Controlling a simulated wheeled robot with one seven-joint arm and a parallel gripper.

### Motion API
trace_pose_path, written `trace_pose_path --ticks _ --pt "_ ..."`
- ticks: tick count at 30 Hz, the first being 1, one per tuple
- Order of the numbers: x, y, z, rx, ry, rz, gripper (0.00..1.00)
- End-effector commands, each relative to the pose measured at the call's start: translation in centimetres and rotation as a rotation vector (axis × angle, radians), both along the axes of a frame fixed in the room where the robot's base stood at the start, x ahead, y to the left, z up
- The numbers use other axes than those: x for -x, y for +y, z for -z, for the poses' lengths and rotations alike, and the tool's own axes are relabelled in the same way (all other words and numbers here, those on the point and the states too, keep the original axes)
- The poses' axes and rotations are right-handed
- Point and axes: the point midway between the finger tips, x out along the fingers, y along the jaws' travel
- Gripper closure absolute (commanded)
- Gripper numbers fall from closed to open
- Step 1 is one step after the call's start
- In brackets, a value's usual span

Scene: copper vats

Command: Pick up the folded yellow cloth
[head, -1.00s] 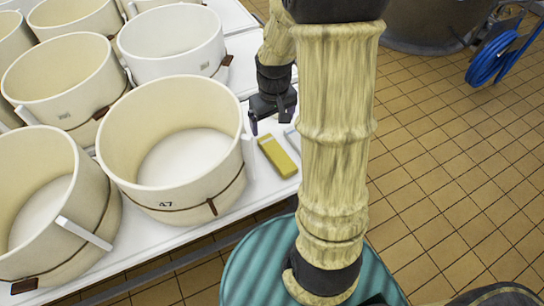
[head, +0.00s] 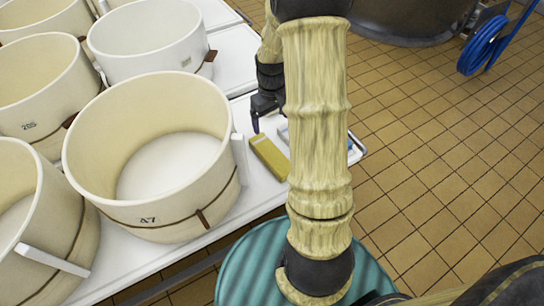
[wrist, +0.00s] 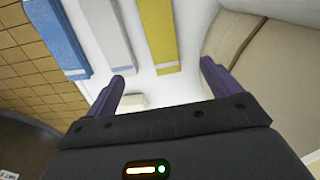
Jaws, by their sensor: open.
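The folded yellow cloth (head: 268,156) lies flat on the white table, just right of the vat marked 47. In the wrist view the yellow cloth (wrist: 157,32) lies beyond my fingertips, with its near end roughly between them and nearer the right one. My gripper (wrist: 163,75) is open and empty, with its two dark purple fingers apart. In the head view my gripper (head: 268,118) is by the far end of the cloth, partly hidden behind my arm. I cannot tell its exact height above the table.
The vat marked 47 (head: 150,215) stands close left of the cloth, and its wall (wrist: 243,50) shows at right in the wrist view. A blue cloth (wrist: 57,35) and a pale grey-blue one (wrist: 107,35) lie beside the yellow one. Several more vats crowd the left.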

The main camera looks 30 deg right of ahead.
Motion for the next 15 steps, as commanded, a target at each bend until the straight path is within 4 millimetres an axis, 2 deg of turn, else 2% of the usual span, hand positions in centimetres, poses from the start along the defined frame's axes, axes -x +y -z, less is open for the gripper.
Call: trace_pose_path --ticks 3,15 --pt "0.1 0.0 2.5 -0.001 0.003 0.0 0.11" --pt "0.2 -0.2 9.4 -0.001 0.002 0.004 0.11"
